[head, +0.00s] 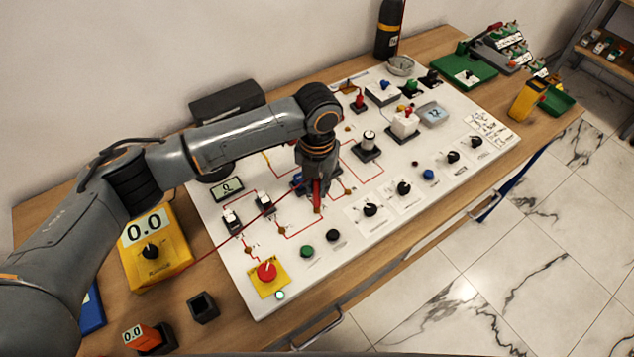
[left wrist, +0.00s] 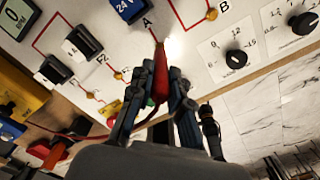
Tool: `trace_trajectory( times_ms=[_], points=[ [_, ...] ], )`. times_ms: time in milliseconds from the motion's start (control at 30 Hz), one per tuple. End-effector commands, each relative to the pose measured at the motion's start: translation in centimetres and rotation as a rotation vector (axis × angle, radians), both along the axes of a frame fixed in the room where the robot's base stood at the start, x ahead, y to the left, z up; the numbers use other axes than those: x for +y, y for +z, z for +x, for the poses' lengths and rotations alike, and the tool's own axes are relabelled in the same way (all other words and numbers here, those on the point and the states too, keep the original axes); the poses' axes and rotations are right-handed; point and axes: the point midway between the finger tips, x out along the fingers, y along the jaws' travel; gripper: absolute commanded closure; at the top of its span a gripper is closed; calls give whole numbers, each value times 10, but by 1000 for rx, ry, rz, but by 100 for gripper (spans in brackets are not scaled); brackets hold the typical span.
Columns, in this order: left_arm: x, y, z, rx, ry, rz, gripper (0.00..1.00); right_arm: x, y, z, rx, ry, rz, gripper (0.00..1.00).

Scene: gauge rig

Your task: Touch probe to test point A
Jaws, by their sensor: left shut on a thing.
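My left gripper (head: 316,200) is shut on the red probe (left wrist: 160,72), which points at the white panel (head: 436,192). In the left wrist view (left wrist: 160,85), the probe's tip ends just below the printed letter A, where a red line runs down. The tip covers the spot of test point A, so I cannot tell whether it touches or hovers. A red lead (head: 215,249) runs from the probe toward the yellow meter (head: 168,265), whose display reads 0.0. Test point B (left wrist: 211,14) shows to the right of the probe. My right gripper is out of view.
The panel bears a red emergency button (head: 267,271), dark knobs (head: 370,209) and a blue 24 V block (left wrist: 128,8). A black open box (head: 204,307) and a small orange meter (head: 143,336) stand at the front left. A black bottle (head: 389,28) stands at the back.

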Motion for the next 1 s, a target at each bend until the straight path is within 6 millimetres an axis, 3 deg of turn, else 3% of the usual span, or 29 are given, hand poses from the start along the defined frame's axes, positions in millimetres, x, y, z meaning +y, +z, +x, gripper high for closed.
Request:
trace_trajectory(
  times_ms=[367, 1000],
  points=[
    [0, 3, 0, -1, 0, 0, 100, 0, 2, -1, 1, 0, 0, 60],
    [0, 65, 0, -1, 1, 0, 100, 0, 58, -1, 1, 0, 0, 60]
  ],
)
